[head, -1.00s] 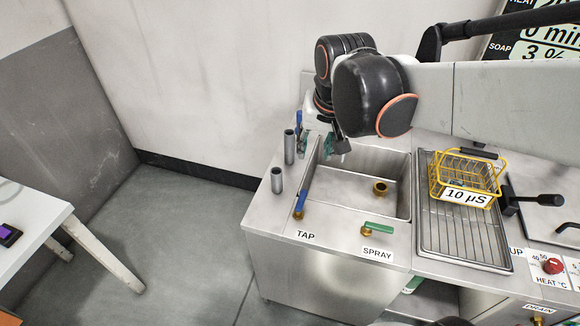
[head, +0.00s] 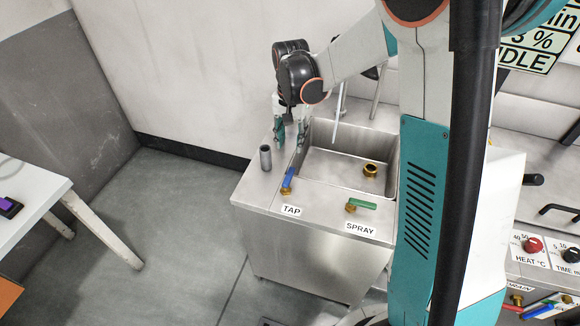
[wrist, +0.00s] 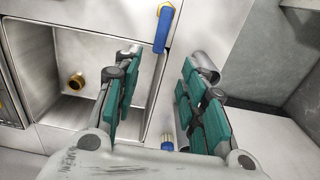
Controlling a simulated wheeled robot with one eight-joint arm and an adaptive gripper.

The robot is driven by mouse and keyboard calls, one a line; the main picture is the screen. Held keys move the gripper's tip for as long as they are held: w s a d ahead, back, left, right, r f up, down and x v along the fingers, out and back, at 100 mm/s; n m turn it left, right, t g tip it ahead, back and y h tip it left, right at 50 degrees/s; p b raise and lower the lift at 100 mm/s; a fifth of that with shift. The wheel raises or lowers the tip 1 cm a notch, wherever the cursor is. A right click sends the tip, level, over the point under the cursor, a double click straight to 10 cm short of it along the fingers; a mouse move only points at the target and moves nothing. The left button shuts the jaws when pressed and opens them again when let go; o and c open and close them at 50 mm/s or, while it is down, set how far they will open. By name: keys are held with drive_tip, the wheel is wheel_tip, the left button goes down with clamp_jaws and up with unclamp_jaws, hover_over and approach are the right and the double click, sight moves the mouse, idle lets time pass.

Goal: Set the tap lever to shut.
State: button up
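The blue tap lever (head: 288,177) sits on a brass fitting at the counter's front left, above the TAP label (head: 291,211). It points from the fitting toward the back wall. In the wrist view the lever (wrist: 163,30) lies beyond the fingertips, near the gap between them. My gripper (head: 290,143) is open and empty, with teal finger pads apart, behind the lever near the sink's left rim. It is apart from the lever. The gripper also fills the wrist view (wrist: 160,70).
A grey upright cylinder (head: 265,157) stands left of the lever, close to my fingers. The green spray lever (head: 362,204) is to the right. The sink (head: 345,168) with a brass drain (head: 370,170) lies behind.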

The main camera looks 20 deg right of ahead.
sight(291, 171)
wheel_tip(291, 171, down, 13)
drive_tip(key=b, duration=0.4)
drive_tip(key=shift+r, duration=0.15)
clamp_jaws()
